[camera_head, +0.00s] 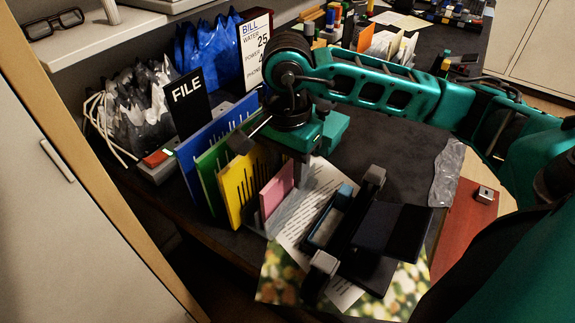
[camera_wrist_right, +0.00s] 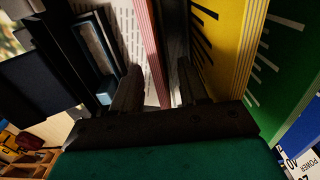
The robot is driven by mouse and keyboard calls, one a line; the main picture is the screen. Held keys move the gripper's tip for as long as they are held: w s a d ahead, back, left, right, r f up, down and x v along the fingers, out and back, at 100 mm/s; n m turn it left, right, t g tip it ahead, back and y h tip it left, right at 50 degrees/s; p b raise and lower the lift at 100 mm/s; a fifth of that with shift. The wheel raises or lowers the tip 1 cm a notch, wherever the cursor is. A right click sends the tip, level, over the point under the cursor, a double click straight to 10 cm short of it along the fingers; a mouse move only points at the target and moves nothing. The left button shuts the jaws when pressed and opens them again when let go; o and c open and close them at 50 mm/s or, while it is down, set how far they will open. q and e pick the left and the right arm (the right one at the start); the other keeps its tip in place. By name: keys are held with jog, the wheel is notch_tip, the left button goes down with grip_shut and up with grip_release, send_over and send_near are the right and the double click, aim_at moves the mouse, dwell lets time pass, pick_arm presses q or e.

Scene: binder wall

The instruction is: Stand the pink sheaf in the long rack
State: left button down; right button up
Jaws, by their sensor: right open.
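The pink sheaf (camera_head: 277,190) stands upright beside the yellow sheaf (camera_head: 248,186), at the near right end of the row of coloured sheaves. My right gripper (camera_head: 301,174) is over the pink sheaf's upper edge. In the right wrist view the pink sheaf (camera_wrist_right: 151,45) runs between the open fingers (camera_wrist_right: 160,88), and a gap shows beside it; contact cannot be told. My left gripper is not in view.
Green (camera_head: 212,180) and blue (camera_head: 213,130) sheaves and a black FILE sign (camera_head: 187,101) stand left of the yellow one. A black holder (camera_head: 360,237) and printed papers (camera_head: 312,203) lie close on the right. Dark table (camera_head: 385,150) is clear behind them.

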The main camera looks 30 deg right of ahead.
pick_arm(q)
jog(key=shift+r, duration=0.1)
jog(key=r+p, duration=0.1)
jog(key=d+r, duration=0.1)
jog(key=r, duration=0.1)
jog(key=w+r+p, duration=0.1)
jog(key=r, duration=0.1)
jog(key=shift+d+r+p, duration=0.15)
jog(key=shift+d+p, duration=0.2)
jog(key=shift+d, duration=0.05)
pick_arm(e)
notch_tip(320, 180, up, 13)
